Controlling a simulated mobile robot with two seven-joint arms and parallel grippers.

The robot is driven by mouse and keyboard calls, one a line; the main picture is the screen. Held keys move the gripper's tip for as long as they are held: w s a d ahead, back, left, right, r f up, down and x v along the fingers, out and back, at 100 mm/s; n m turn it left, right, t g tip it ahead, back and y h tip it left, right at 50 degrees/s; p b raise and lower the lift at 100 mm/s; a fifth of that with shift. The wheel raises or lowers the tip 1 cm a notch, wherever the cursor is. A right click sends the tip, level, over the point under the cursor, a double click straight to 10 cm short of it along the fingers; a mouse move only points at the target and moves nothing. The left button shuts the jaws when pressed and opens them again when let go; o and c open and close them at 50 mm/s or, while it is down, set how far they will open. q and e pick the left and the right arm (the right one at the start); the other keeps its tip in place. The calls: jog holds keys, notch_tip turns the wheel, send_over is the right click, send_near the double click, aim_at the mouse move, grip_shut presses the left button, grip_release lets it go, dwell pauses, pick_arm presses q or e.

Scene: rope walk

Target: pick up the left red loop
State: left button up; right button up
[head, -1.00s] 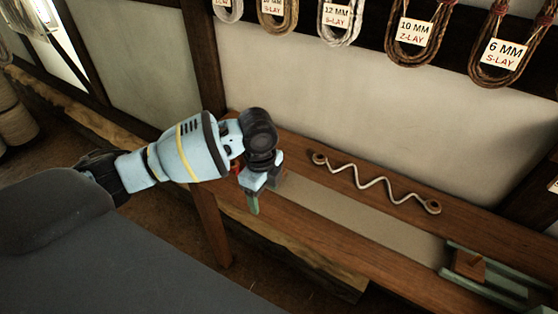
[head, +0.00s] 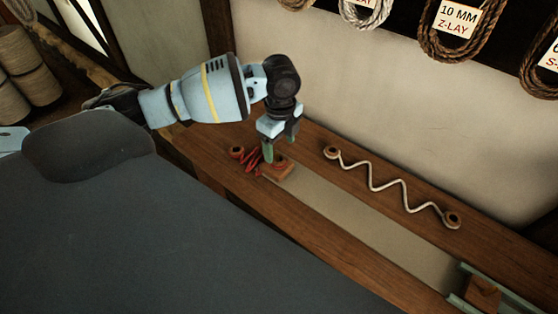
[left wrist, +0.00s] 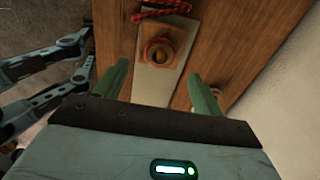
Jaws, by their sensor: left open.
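A red zigzag rope (head: 252,162) lies on the wooden bench, with a round loop end (head: 237,152) at its left. Its other loop end (head: 280,163) sits on a small wooden block (head: 279,174). In the left wrist view a reddish loop (left wrist: 158,51) rests on the block, with red rope (left wrist: 160,11) beyond it. My left gripper (head: 280,147) is open above the block. In the left wrist view its green fingertips (left wrist: 158,70) are spread to either side of the near end of that loop, with nothing between them. My right gripper is not in view.
A white zigzag rope (head: 388,187) with a loop at each end lies along the wall side. A pale strip (head: 360,220) runs along the bench to a green fixture (head: 515,300) holding a wooden block. Coils of rope (head: 455,30) hang on the wall.

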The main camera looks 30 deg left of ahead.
aim_at(279, 155)
pick_arm(q)
jog(key=f, duration=0.5)
jog(key=shift+a, duration=0.2)
jog(key=c, duration=0.9)
